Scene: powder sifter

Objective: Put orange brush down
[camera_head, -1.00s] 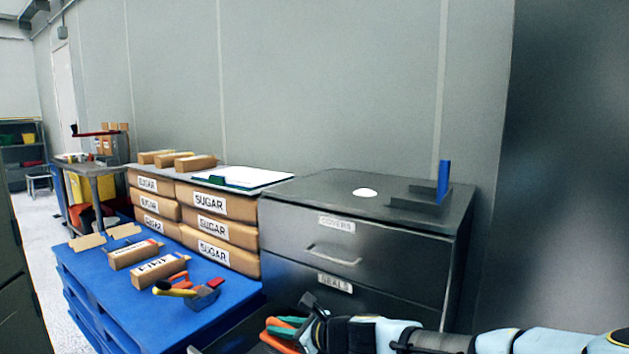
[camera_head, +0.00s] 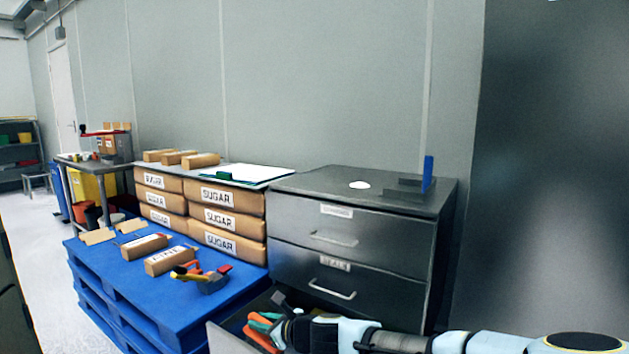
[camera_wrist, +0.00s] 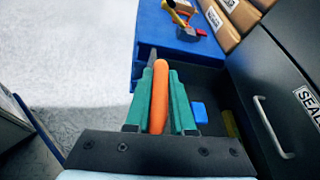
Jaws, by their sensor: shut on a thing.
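My gripper (camera_wrist: 160,105) has green fingers and is shut on the orange brush (camera_wrist: 160,82). The brush's orange handle lies between the fingers and points away from the wrist; a dark, narrow part shows beyond the left finger. In the head view my gripper (camera_head: 262,325) and the orange of the brush (camera_head: 257,340) are low in the picture, over the open bottom drawer (camera_head: 232,340) of the dark cabinet. I cannot tell whether the brush touches the drawer.
The open drawer holds a blue item (camera_wrist: 199,112) and a yellow-green item (camera_wrist: 230,122). A blue pallet (camera_head: 150,290) with sugar boxes (camera_head: 228,219), cartons and tools (camera_head: 205,279) stands left of the cabinet (camera_head: 350,240). The cabinet top holds a dark stand with a blue upright piece (camera_head: 428,173).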

